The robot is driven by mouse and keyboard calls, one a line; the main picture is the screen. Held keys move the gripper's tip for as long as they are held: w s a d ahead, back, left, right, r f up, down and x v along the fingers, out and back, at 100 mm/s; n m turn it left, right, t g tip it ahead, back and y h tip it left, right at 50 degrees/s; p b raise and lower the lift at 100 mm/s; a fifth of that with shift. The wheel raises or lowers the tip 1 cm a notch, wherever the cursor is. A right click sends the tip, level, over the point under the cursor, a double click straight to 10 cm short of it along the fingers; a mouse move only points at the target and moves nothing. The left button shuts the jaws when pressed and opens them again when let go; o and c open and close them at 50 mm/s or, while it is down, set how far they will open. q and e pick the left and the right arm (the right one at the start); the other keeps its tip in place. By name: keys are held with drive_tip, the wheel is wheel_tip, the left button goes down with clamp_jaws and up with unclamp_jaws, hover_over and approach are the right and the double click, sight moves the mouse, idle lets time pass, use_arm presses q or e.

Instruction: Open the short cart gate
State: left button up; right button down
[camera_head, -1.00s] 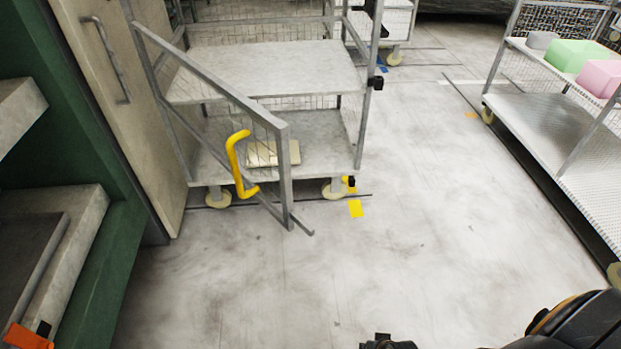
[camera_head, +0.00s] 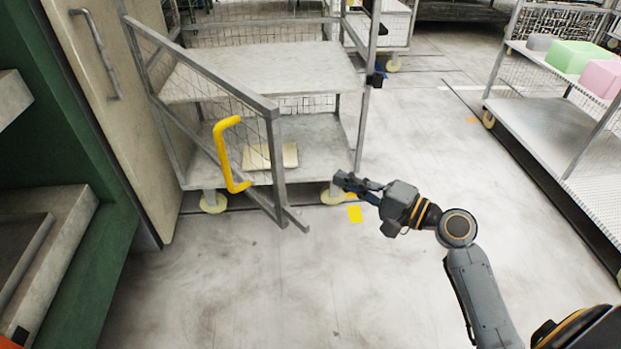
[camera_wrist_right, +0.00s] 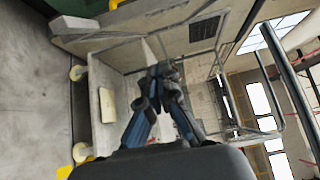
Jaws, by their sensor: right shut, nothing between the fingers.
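The wire-mesh cart gate (camera_head: 205,72) stands swung out from the cart's left post, angled toward me, with its free end apart from the cart. A bent yellow handle (camera_head: 222,155) is on it near the free end. The grey two-shelf cart (camera_head: 260,75) stands behind it; its front right side is open. My right gripper (camera_head: 343,180) is shut and empty, right of the gate's free end, near the cart's front right corner. In the right wrist view, its fingertips (camera_wrist_right: 160,72) are together in front of the cart. My left gripper is out of view.
A flat pale piece (camera_head: 270,156) lies on the cart's lower shelf. A beige door (camera_head: 110,110) and a green frame (camera_head: 85,210) stand close left of the gate. Another cart (camera_head: 545,115) with green and pink blocks is at right. The floor (camera_head: 240,290) in front is clear.

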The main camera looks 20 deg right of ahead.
drive_tip(key=w+a+p, duration=0.4)
drive_tip(key=w+a, duration=0.2)
drive_tip(key=a, duration=0.3)
drive_tip(key=shift+w, duration=0.35)
drive_tip(key=shift+f, duration=0.1)
drive_tip(key=shift+a, duration=0.1)
